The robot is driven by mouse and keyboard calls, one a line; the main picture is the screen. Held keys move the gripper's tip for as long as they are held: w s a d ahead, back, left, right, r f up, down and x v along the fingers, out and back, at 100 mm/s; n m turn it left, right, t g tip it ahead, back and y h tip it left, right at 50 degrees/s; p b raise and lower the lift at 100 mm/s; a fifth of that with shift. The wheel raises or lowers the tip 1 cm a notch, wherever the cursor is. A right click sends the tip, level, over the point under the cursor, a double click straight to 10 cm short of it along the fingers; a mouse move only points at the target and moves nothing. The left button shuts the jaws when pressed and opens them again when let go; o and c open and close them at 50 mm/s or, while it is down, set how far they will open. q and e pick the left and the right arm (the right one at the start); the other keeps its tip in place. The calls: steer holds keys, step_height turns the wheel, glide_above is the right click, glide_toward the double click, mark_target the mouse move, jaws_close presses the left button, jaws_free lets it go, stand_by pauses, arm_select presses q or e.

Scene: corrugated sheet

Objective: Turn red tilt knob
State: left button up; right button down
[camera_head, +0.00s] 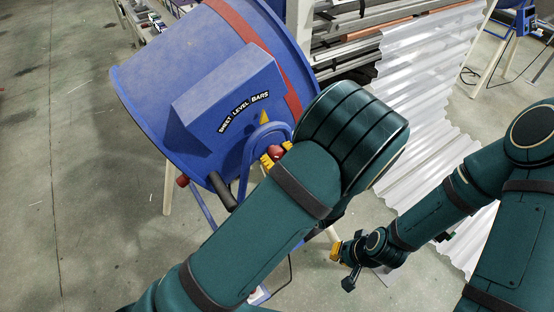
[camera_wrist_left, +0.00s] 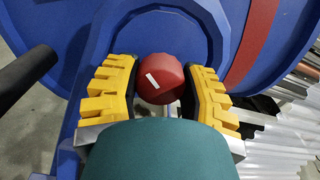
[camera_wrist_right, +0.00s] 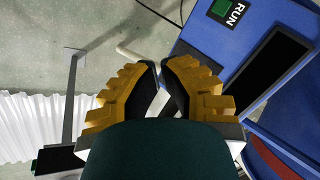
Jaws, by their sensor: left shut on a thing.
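The red tilt knob (camera_wrist_left: 161,79), with a white mark line on its face, sits between the yellow-padded fingers of my left gripper (camera_wrist_left: 160,88) in the left wrist view. The gripper is shut on it. In the head view the knob (camera_head: 277,152) shows small on the blue machine's side, partly hidden by my left arm, with a yellow fingertip of my left gripper (camera_head: 272,158) at it. My right gripper (camera_head: 342,251) is low beside the machine, apart from the knob. In the right wrist view its fingertips (camera_wrist_right: 160,68) are close together with nothing seen between them.
The large blue drum-shaped machine (camera_head: 165,75) carries a box marked "SHEET LEVEL BARS". White corrugated sheet (camera_head: 425,75) runs down at the right. A black handle (camera_head: 222,192) and another red knob (camera_head: 182,181) are on the machine's lower left. The grey floor at the left is clear.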

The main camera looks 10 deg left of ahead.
arm_select(q)
steer(key=n+b, duration=0.5)
steer(key=shift+f, duration=0.2)
steer(key=shift+r+n+b, duration=0.2)
steer(key=shift+n+b, duration=1.3)
steer(key=shift+n, duration=0.3)
arm_select(e)
step_height(320, 180, down, 9)
steer(key=s, duration=0.2)
steer(key=shift+a+g, duration=0.25)
steer(key=shift+g, duration=0.05)
arm_select(q)
steer(key=o, duration=1.2)
steer(key=v, duration=1.2)
